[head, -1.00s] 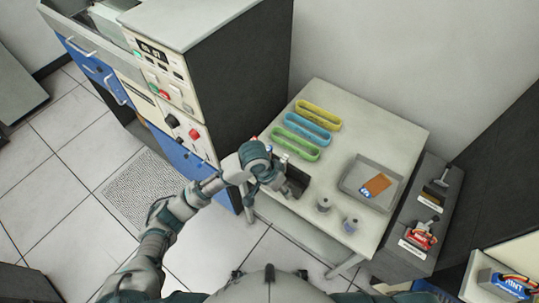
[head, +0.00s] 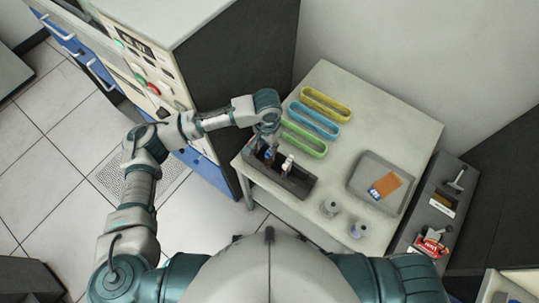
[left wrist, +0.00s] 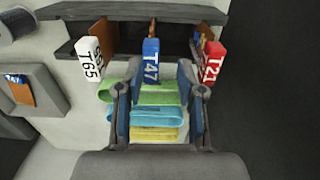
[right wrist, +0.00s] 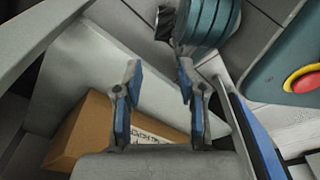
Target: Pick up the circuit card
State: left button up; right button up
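A dark card rack (head: 296,184) stands on the table's near left part. In the left wrist view its cards carry a white T65 tag (left wrist: 89,62), a blue T47 tag (left wrist: 151,64) and a red T21 tag (left wrist: 213,62). Another card, an orange-brown circuit card (head: 390,183) with a blue tag, lies in the grey tray (head: 360,192). My left gripper (head: 269,140) is over the rack. In its wrist view it is open (left wrist: 158,78), with the blue tag between its fingertips; contact cannot be told. My right gripper (right wrist: 158,80) is open and empty.
Yellow (head: 325,103), blue (head: 314,120) and green (head: 304,138) oblong holders lie behind the rack. Two small jars (head: 329,209) stand at the front. A tall cabinet (head: 240,85) borders the table's left. The right wrist view shows a cardboard box (right wrist: 85,135).

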pick_arm(q)
jog(key=f, duration=0.1)
send_over(272, 164)
jog(key=f, duration=0.6)
jog(key=shift+w+d+b, duration=0.2)
jog(key=shift+b, duration=0.15)
jog(key=shift+a+f, duration=0.15)
jog(key=shift+a, duration=0.4)
jog(key=c, duration=0.5)
jog(key=shift+d, duration=0.2)
jog(key=shift+c, duration=0.7)
pick_arm(e)
jog(key=shift+w+d+r, duration=0.25)
jog(key=shift+w+r, duration=0.2)
jog(key=shift+w, duration=0.35)
